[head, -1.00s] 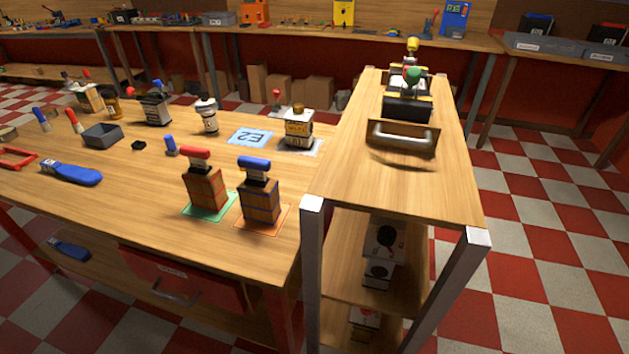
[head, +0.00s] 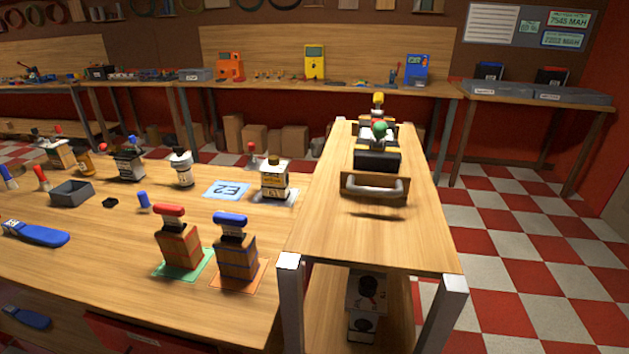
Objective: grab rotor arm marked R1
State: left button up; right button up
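I see nothing legibly marked R1, and no part that I can tell is a rotor arm. Neither of my grippers is in view. On the left bench, a red-topped block (head: 179,248) stands on a green mat (head: 205,264). A blue-topped block (head: 236,261) stands beside it on an orange mat (head: 259,275). A blue card marked E2 (head: 227,190) lies behind them. A pale labelled bottle with a dark cap (head: 275,182) stands right of the card on a light mat.
A raised wooden shelf (head: 390,235) adjoins the bench's right side, bearing a handled wooden piece (head: 374,187) and a black device with a green knob (head: 377,158). Checkered floor (head: 510,270) is clear at right.

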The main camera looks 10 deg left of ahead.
aim_at(45, 235)
jog(key=u, duration=0.3)
jog(key=k, duration=0.15)
jog(key=u, duration=2.15)
jog(key=k, duration=0.85)
jog(key=u, duration=0.9)
jog(key=k, duration=0.4)
jog(key=u, duration=0.1)
jog(key=i, duration=1.75)
jog(key=z, duration=1.5)
jog(key=i, duration=0.95)
jog(key=z, duration=1.25)
